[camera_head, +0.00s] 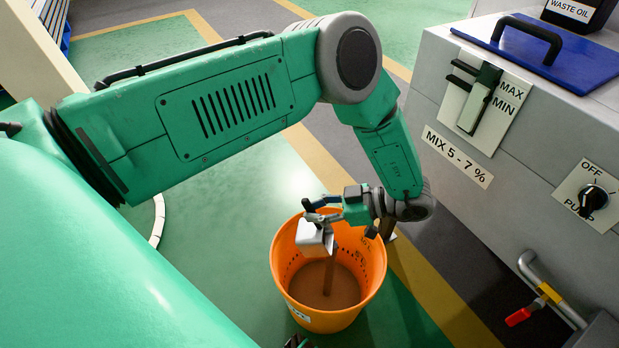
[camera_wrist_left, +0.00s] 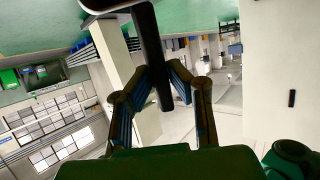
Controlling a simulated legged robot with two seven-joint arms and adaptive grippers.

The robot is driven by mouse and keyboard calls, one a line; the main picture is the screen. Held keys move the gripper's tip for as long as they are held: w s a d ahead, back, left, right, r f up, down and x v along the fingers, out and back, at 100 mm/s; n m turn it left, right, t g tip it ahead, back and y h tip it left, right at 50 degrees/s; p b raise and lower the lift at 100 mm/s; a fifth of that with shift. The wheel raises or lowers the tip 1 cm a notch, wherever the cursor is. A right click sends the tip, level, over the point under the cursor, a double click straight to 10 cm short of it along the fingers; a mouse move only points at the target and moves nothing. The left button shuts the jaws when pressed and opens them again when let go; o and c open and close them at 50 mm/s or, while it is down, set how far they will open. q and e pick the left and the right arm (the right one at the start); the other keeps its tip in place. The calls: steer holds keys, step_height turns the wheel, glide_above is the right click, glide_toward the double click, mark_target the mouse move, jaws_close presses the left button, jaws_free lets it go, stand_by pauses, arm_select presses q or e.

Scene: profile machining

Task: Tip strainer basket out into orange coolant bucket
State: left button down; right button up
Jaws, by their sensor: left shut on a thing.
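The orange coolant bucket (camera_head: 283,262) stands upright on the green floor with brown liquid (camera_head: 345,288) inside. My left gripper (camera_head: 322,209) is above its rim, shut on the strainer basket's black handle, which also shows in the left wrist view (camera_wrist_left: 149,45) between the fingers of the gripper (camera_wrist_left: 163,82). The pale metal strainer basket (camera_head: 312,240) hangs tilted over the bucket's opening. A brown column, like a pouring stream, runs from beside the basket down to the liquid. The basket's inside is hidden. A small dark part shows at the bottom edge; I cannot tell if it is my right gripper.
A grey machine tank (camera_head: 470,212) stands at the right, with a blue lid (camera_head: 565,50), a pump knob (camera_head: 592,198) and a pipe with a red-handled valve (camera_head: 522,315). A waste oil container (camera_head: 575,12) sits at the top right. Green floor is clear left of the bucket.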

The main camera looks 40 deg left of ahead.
mark_target(306, 209)
arm_select(q)
steer(key=shift+d+r, duration=0.1)
steer(key=shift+r, duration=0.05)
steer(key=shift+w+d+f+y+b, duration=0.25)
steer(key=shift+d+y+b, duration=0.15)
steer(key=shift+b, duration=0.3)
steer(key=shift+w+d+r+g, duration=0.15)
steer(key=shift+d+g, duration=0.1)
steer(key=shift+g, duration=0.05)
steer(key=shift+r+y, duration=0.15)
steer(key=shift+y, duration=0.15)
steer(key=shift+r, duration=0.15)
steer(key=a+h+p, duration=0.1)
steer(key=p, duration=0.2)
steer(key=s+a+t+h+p, duration=0.1)
steer(key=p, duration=0.2)
steer(key=s+a+h+p, duration=0.1)
steer(key=a+p, duration=0.1)
steer(key=p, duration=0.1)
steer(key=shift+f+t, duration=0.35)
steer(key=shift+t, duration=0.05)
steer(key=shift+s+f+h, duration=0.15)
steer(key=shift+f+h, duration=0.05)
steer(key=shift+h, duration=0.1)
steer(key=shift+f, duration=0.25)
